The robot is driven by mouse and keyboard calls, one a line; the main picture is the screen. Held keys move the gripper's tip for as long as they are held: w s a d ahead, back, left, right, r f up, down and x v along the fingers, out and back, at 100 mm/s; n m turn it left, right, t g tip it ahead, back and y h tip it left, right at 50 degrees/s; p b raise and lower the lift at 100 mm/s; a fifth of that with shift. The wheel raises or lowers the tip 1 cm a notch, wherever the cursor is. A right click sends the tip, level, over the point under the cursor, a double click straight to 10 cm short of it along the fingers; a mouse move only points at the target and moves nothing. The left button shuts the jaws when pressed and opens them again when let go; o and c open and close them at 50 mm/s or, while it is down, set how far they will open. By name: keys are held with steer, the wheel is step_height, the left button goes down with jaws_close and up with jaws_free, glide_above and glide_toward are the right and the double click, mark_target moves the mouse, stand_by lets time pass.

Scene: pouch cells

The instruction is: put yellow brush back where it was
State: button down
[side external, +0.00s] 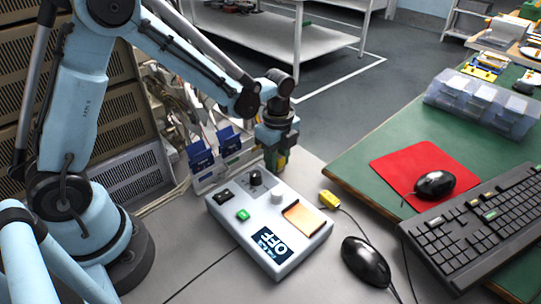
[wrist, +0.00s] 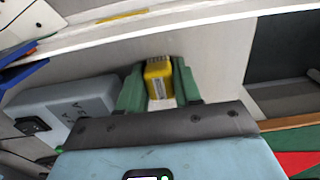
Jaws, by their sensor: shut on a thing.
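My gripper (wrist: 157,72) is shut on the yellow brush (wrist: 158,84), which sits between its two green fingers in the wrist view. Pale bristle-like marks show at the brush's far end. In the side view my gripper (side external: 274,158) points down just behind the grey-white device box, next to the rack of blue pouches. Only a small bit of yellow shows at its fingers there. I cannot tell whether the brush touches the bench.
The device box (side external: 293,254) has an OFF display and an orange-copper plate. A yellow plug (side external: 328,198) and a black mouse (side external: 365,262) lie right of it. Blue pouches (side external: 200,157) stand in a rack at left. A keyboard (side external: 480,230) and red mat (side external: 398,166) occupy the green table.

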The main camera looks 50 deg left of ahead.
steer(key=shift+f, duration=0.35)
steer(key=shift+f, duration=0.25)
steer(key=c, duration=0.8)
jaws_free()
step_height(320, 180, up, 13)
steer(key=shift+f, duration=0.15)
steer(key=s+n+t, duration=0.2)
steer(key=s+n, duration=0.1)
steer(key=n, duration=0.3)
steer(key=s+a+r+n+t, duration=0.1)
steer(key=s+n+t, duration=0.1)
steer(key=s+n, duration=0.2)
steer(key=s+a+r+n+t, duration=0.1)
steer(key=s+n+t, duration=0.2)
steer(key=n, duration=0.5)
steer(key=shift+s+r, duration=0.15)
steer(key=shift+s, duration=0.45)
